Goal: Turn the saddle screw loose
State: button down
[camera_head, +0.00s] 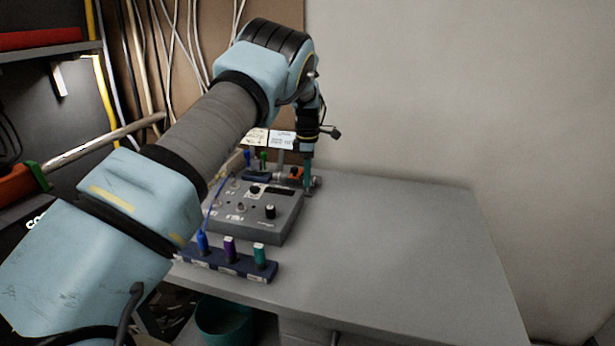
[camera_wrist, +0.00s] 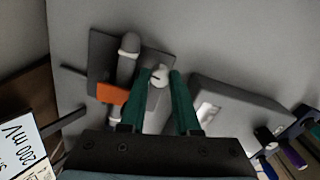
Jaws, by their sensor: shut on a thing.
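The saddle screw (camera_wrist: 159,77) is a small pale knob between the teal fingertips of my gripper (camera_wrist: 160,74) in the wrist view. The fingers are shut on it. Left of it, a grey tube (camera_wrist: 127,62) with pale rings lies across a dark plate (camera_wrist: 103,47), with an orange block (camera_wrist: 112,94) beside it. In the head view my gripper (camera_head: 308,176) points down at the far right corner of the grey control box, by the orange block (camera_head: 296,173). The screw itself is hidden there.
Small label cards (camera_head: 282,139) stand behind. The table (camera_head: 400,245) is clear to the right.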

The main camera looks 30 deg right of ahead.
dwell(0.4)
jog(key=c, duration=0.9)
grip_release()
notch_tip(320, 180, up, 11)
jog(key=shift+f+b, duration=0.1)
jog(key=shift+b, duration=1)
jog(key=shift+a, duration=0.1)
